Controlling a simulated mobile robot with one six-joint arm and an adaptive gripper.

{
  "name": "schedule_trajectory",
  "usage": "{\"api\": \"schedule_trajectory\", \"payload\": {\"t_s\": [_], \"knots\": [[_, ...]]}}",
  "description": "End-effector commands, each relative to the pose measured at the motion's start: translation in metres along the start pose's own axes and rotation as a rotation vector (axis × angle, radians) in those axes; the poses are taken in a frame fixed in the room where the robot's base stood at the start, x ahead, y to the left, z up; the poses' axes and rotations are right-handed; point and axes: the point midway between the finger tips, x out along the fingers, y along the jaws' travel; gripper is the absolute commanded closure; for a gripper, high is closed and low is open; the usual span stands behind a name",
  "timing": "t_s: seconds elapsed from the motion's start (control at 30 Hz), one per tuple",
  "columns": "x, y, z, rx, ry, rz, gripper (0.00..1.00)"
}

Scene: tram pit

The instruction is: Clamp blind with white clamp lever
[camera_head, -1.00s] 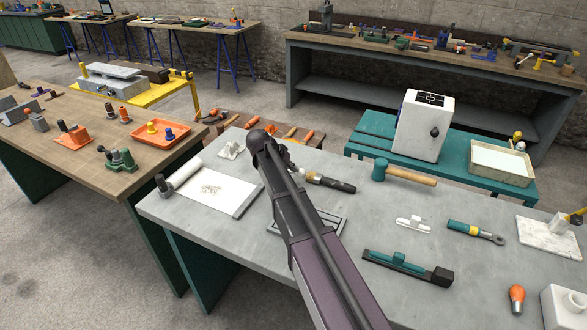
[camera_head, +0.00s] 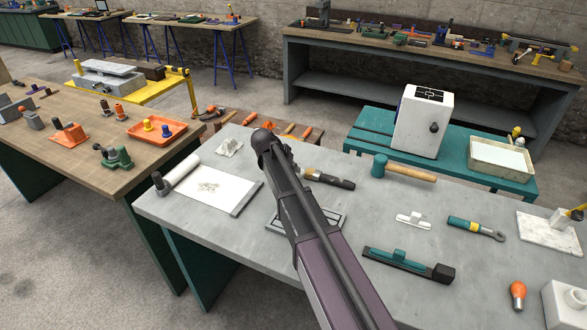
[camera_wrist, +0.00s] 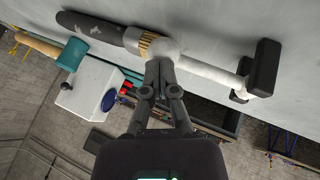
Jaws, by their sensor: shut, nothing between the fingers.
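A white sheet (camera_head: 225,190) with a small drawing, apparently the blind, lies partly unrolled from a white roll (camera_head: 186,170) at the left end of the grey table. My gripper (camera_wrist: 159,65) is shut and empty just in front of that shape; contact is unclear. My arm hides it in the head view.
A dark-handled brush (camera_head: 325,178) lies close to my arm. A teal mallet (camera_head: 405,170), a white clip-like piece (camera_head: 413,221), a teal-black tool (camera_head: 408,265) and a wrench (camera_head: 475,228) lie to the right. Bare grey tabletop lies between them.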

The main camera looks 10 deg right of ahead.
Motion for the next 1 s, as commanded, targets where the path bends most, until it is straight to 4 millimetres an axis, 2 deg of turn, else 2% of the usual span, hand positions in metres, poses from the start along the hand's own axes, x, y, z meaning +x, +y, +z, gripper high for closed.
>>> {"api": "schedule_trajectory", "payload": {"t_s": [0.27,0.47,1.0], "knots": [[-0.005,-0.001,0.001,-0.002,-0.001,-0.001,1.0],[-0.016,0.001,-0.001,-0.001,0.0,0.0,1.0],[-0.069,0.005,-0.004,0.0,0.001,0.0,1.0]]}}
